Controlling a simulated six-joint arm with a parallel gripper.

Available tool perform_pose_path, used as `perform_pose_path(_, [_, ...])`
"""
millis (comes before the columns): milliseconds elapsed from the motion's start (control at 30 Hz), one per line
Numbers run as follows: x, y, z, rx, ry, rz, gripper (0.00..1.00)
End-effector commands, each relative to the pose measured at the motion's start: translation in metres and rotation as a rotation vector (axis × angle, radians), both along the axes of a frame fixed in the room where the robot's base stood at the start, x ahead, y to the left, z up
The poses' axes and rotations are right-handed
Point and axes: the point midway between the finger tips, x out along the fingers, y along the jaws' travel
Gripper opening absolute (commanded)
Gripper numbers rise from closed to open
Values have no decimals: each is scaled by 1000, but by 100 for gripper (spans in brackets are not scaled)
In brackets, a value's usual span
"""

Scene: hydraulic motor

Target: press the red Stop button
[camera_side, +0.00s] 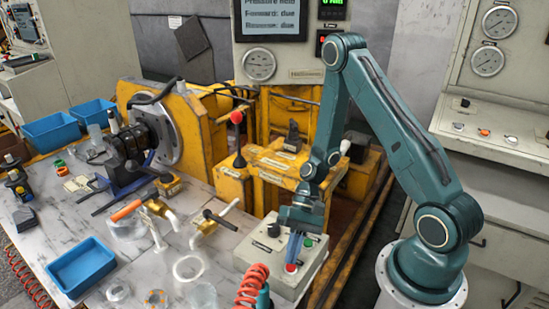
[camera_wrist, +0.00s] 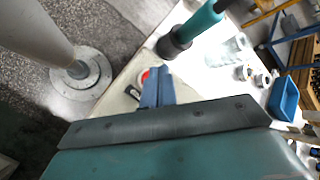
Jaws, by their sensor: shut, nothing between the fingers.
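A pale control box (camera_side: 262,252) stands at the front right corner of the work table. The red Stop button (camera_side: 291,268) is on its top face, near the lower right edge. A green button (camera_side: 307,243) and a black knob (camera_side: 273,230) are on the same face. My gripper (camera_side: 293,256) points down over the box with its blue fingers shut and empty. The fingertips are very close to the red button; I cannot tell if they touch. In the wrist view the red button (camera_wrist: 146,75) shows partly, beside the blue fingertips (camera_wrist: 158,76), which hide the rest.
A red coiled hose with a teal tool (camera_side: 262,297) stands just left of the box. Brass valves (camera_side: 205,230) and clear rings lie on the table. A blue tray (camera_side: 81,265) is at the front left. Yellow machinery (camera_side: 270,165) stands behind.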

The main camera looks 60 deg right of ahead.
Motion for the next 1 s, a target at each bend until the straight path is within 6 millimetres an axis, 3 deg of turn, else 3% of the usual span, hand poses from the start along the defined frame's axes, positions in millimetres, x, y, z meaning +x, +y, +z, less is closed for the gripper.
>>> perform_pose_path(467, [0, 0, 4, 0, -2, 0, 0])
perform_pose_path(1000, [1, 0, 40, 0, -3, 0, 0])
